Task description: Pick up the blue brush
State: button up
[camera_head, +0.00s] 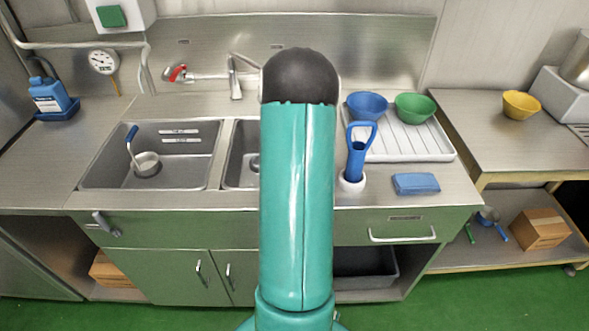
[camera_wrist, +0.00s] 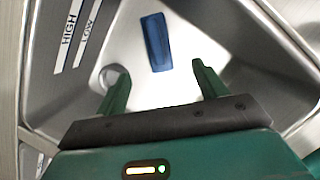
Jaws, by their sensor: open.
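A blue, flat, oblong thing, which looks like the blue brush (camera_wrist: 156,42), lies on the floor of a steel sink basin (camera_wrist: 95,50) in the wrist view. Its bristles cannot be made out. My gripper (camera_wrist: 160,66) is open and empty over the basin. Its two green fingers are spread apart, and the brush shows beyond and between their tips, not touching them as far as I can tell. In the head view my arm covers my gripper and much of the right basin (camera_head: 240,150), and the brush does not show there.
Basin walls rise close around my gripper. The left basin (camera_head: 185,170) holds a ladle (camera_head: 147,163). A faucet (camera_head: 234,80) stands behind.

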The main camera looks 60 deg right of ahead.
jog(key=shift+w+d+f, duration=0.15)
jog(key=shift+w+d, duration=0.1)
jog(key=shift+d, duration=0.1)
jog(key=x, duration=1.3)
jog(key=shift+f, duration=0.35)
jog(key=shift+r, duration=0.1)
jog(key=c, duration=1.2)
